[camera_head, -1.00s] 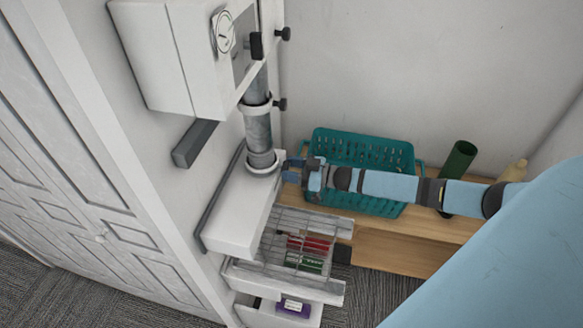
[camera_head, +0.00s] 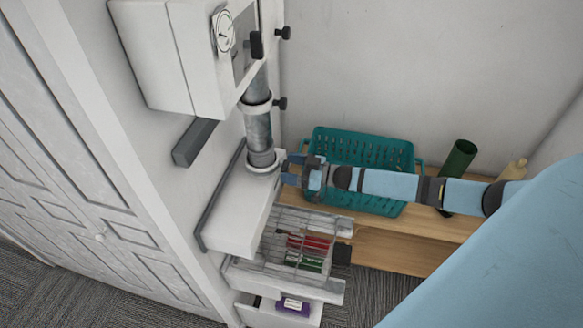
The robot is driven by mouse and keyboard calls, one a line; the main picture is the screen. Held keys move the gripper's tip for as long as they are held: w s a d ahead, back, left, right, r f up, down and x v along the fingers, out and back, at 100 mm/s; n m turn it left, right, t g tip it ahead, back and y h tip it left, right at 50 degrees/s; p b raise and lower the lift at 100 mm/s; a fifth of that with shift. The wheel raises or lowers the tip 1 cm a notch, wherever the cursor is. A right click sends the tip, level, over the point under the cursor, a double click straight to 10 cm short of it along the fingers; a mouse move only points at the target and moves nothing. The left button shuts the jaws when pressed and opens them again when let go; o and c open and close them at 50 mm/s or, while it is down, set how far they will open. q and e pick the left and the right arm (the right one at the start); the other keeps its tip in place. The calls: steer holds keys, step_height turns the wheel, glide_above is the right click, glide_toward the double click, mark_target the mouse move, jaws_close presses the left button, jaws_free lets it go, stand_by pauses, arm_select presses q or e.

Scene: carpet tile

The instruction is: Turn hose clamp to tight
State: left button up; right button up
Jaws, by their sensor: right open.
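A grey hose or pipe (camera_head: 258,130) runs down from a white wall box into a white unit. A white ring clamp (camera_head: 256,107) goes around it, with a black knob (camera_head: 281,103) sticking out to the right. Another white ring (camera_head: 262,166) circles the foot of the pipe. A second black knob (camera_head: 285,33) is higher up, beside the box. My right gripper (camera_head: 286,169) is open and empty, just right of the lower ring and below the middle knob. I cannot tell whether its fingertips touch the lower ring. My left gripper is not in view.
The white wall box (camera_head: 190,62) has a round dial (camera_head: 223,32). A teal basket (camera_head: 350,146) sits on a wooden bench behind my right arm. A dark green cylinder (camera_head: 459,160) and a beige bottle (camera_head: 514,169) stand right. A wire rack (camera_head: 290,237) and open drawers are below.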

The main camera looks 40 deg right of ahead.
steer(key=b+v, duration=0.2)
steer(key=v, duration=1.1)
steer(key=shift+s+d+b, duration=0.25)
steer(key=shift+d+b, duration=0.05)
steer(key=s+a+f+m+g+h, duration=0.1)
steer(key=s+a+f+h, duration=0.1)
steer(key=s+a, duration=0.3)
steer(key=s+a+f+m+g+h, duration=0.1)
steer(key=s+a+f+m+h, duration=0.1)
steer(key=a, duration=1)
steer(key=s+a+f+m+h, duration=0.2)
steer(key=s+a+f+h, duration=0.2)
steer(key=s+a, duration=0.4)
steer(key=shift+s+a+f+g, duration=0.4)
steer(key=shift+a+f, duration=0.3)
steer(key=shift+a, duration=0.1)
